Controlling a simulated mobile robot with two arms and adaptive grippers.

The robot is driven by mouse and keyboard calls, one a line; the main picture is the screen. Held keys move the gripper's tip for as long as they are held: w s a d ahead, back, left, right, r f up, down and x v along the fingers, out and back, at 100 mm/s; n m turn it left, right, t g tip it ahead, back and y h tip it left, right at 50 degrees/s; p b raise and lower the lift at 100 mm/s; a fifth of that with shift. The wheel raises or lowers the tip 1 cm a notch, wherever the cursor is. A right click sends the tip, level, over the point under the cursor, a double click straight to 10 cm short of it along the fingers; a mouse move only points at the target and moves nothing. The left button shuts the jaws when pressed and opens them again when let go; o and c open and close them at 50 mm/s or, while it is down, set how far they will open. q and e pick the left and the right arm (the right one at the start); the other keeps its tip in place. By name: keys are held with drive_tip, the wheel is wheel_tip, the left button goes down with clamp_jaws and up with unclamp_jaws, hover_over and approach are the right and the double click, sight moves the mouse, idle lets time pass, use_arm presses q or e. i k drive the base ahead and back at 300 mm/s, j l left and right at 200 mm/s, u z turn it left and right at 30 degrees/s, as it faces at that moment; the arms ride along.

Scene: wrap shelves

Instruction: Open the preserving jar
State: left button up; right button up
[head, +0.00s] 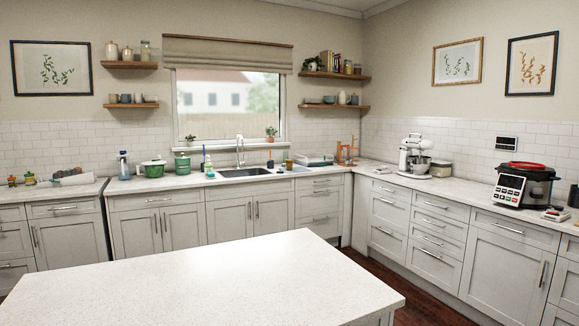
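Neither of my grippers shows in the head view. I cannot tell for sure which thing is the preserving jar. A glass jar (145,50) stands upright at the right end of the upper left wall shelf, with light canisters beside it. Small jars (348,67) stand on the upper right wall shelf, next to books. All of these are small and far off, so their lids are hard to make out.
A bare pale island top (210,285) fills the foreground. Beyond it, the back counter holds a green pot (153,168), a green canister (183,164) and a sink (243,172). A stand mixer (415,156) and a cooker (525,184) stand on the right counter. Dark floor (425,303) lies between.

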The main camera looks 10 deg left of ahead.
sight(288, 165)
drive_tip(key=i+l+z, duration=0.55)
drive_tip(key=i+z, duration=0.2)
drive_tip(key=i+l+z, duration=0.1)
drive_tip(key=i+z, duration=0.7)
drive_tip(key=i+u, duration=0.15)
drive_tip(key=i, duration=0.4)
drive_tip(key=i+l+u, duration=0.1)
drive_tip(key=i, duration=0.45)
drive_tip(key=i+l+u, duration=0.15)
drive_tip(key=i, duration=0.4)
drive_tip(key=i+j+u, duration=0.15)
drive_tip(key=u, duration=0.3)
drive_tip(key=i+u, duration=0.7)
drive_tip(key=u, duration=0.2)
drive_tip(key=i+l+u, duration=0.15)
drive_tip(key=i+u, duration=0.15)
drive_tip(key=u, duration=0.2)
drive_tip(key=i+j+u, duration=0.1)
drive_tip(key=i+u, duration=0.15)
drive_tip(key=i, duration=1.45)
drive_tip(key=i+j+z, duration=0.45)
drive_tip(key=i, duration=0.35)
drive_tip(key=i+j+z, duration=0.4)
drive_tip(key=i+j, duration=0.3)
drive_tip(key=j, duration=0.05)
